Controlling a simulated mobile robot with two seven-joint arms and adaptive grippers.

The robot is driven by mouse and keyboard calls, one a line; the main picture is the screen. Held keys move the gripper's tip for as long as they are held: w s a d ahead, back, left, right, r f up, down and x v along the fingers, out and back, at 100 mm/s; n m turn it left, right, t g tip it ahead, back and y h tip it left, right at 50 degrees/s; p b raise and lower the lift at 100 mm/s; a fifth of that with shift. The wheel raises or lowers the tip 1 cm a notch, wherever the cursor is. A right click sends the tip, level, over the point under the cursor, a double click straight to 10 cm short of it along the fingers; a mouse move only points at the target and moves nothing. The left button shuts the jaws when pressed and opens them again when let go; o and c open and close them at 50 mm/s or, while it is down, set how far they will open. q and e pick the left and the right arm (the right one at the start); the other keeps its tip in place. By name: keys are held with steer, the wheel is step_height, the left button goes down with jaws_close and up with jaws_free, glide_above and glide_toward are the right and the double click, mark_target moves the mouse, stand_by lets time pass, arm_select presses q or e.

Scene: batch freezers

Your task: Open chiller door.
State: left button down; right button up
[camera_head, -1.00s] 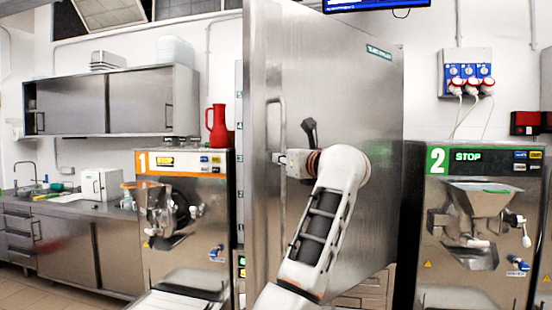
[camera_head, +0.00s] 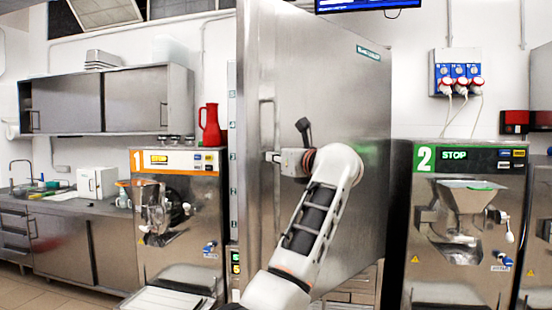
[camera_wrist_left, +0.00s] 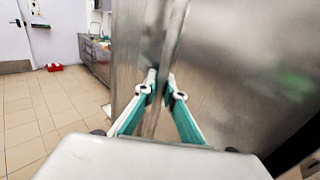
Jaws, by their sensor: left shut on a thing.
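The chiller door (camera_head: 335,95) is a tall steel panel in the middle of the head view, with a small label at its upper right. It stands at an angle to the wall, and its thick edge faces left. A long upright handle (camera_head: 267,100) is on its left part. My left gripper (camera_head: 270,157) is shut on the handle at about mid-height. In the left wrist view the fingers with teal pads (camera_wrist_left: 160,93) close from both sides on the upright bar (camera_wrist_left: 168,65). The door's inner side is hidden. My right gripper is not in view.
Machine 2 (camera_head: 465,225) stands to the right. A counter (camera_head: 62,245) runs along the far left. The wrist view shows clear tiled floor (camera_wrist_left: 45,115) at left.

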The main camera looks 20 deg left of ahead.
mark_target(278, 127)
arm_select(q)
steer(key=c, duration=2.4)
jaws_free()
step_height(278, 127, up, 8)
steer(key=shift+s+r, duration=0.1)
steer(key=shift+r, duration=0.95)
jaws_close()
